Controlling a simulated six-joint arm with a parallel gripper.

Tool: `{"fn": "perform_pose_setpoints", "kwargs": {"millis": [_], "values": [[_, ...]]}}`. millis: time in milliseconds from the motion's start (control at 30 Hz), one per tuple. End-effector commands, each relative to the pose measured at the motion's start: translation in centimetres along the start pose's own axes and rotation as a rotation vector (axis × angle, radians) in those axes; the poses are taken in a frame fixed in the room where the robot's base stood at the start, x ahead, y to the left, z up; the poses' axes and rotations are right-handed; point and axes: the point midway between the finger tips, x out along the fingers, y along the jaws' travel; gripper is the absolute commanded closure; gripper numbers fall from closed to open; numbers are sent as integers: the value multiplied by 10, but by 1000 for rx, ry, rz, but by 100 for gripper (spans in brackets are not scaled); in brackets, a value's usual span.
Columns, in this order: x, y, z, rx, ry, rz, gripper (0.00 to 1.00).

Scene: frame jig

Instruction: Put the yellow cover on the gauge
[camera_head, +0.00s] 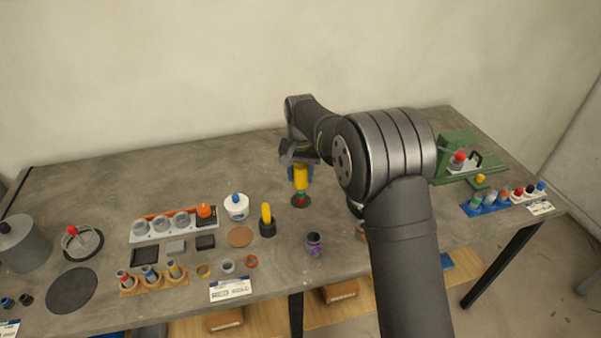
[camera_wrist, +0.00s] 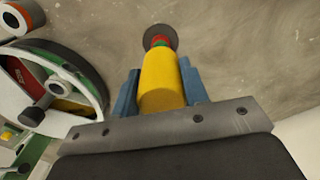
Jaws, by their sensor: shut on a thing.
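The yellow cover (camera_head: 300,175) is a cylinder held upright in my gripper (camera_head: 299,167). In the wrist view, the blue fingers (camera_wrist: 159,92) of my gripper are shut on the sides of the yellow cover (camera_wrist: 162,82). Right below the cover is a green and red piece on a dark round base (camera_head: 301,202), which looks like the gauge. The green and red piece (camera_wrist: 160,41) also shows past the cover's far end in the wrist view. I cannot tell whether the cover sits around its top or just above it.
A dark cup with a yellow piece (camera_head: 267,221) and a white jar (camera_head: 236,207) stand to the left. A purple-marked cup (camera_head: 314,244) is in front. A round dial (camera_wrist: 52,90) is at left in the wrist view. A green fixture (camera_head: 452,148) stands right.

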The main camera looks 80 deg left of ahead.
Motion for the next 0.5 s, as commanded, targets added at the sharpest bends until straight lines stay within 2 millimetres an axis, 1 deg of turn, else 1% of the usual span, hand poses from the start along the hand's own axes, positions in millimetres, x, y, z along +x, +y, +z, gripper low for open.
{"fn": "perform_pose_setpoints", "kwargs": {"millis": [500], "values": [[19, 0, 0, 0, -2, 1, 81]]}}
